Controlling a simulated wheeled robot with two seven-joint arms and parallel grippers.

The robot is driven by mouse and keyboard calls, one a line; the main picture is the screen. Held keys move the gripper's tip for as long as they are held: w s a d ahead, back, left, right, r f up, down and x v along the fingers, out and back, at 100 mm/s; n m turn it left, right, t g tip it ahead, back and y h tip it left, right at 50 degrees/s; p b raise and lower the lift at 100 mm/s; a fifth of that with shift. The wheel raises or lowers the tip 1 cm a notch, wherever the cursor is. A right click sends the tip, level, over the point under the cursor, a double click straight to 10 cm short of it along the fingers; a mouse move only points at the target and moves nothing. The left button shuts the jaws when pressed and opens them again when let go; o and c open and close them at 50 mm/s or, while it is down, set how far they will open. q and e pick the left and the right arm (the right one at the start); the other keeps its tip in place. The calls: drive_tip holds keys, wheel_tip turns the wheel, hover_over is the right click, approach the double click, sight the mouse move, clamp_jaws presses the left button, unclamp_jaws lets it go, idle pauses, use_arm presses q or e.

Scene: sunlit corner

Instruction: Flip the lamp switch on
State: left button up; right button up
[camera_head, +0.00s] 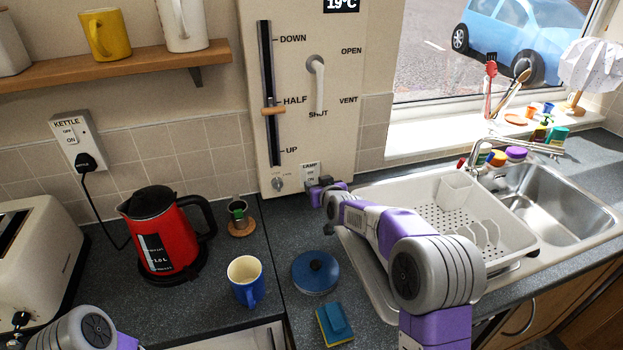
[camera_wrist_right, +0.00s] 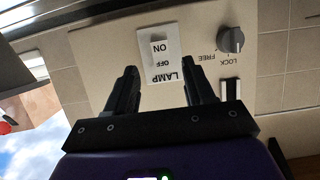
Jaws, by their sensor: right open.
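The lamp switch (camera_head: 309,170) is a small white plate low on the cream wall panel, under the slider scale. In the right wrist view it appears upside down as a white plate (camera_wrist_right: 160,58) marked LAMP, OFF and ON. I cannot tell which way its rocker is tipped. My right gripper (camera_head: 318,187) is just in front of and slightly below the switch, partly hiding it in the head view. In the wrist view its two dark fingers (camera_wrist_right: 160,72) are apart, one on each side of the plate, with nothing between them. My left gripper is not in view; only part of that arm shows.
Near the switch are a lock knob (camera_head: 278,184) and a slider handle (camera_head: 273,110). The dish rack (camera_head: 400,200) lies beside my right arm.

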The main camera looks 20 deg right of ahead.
sight(311, 179)
drive_tip(key=shift+x, duration=2.8)
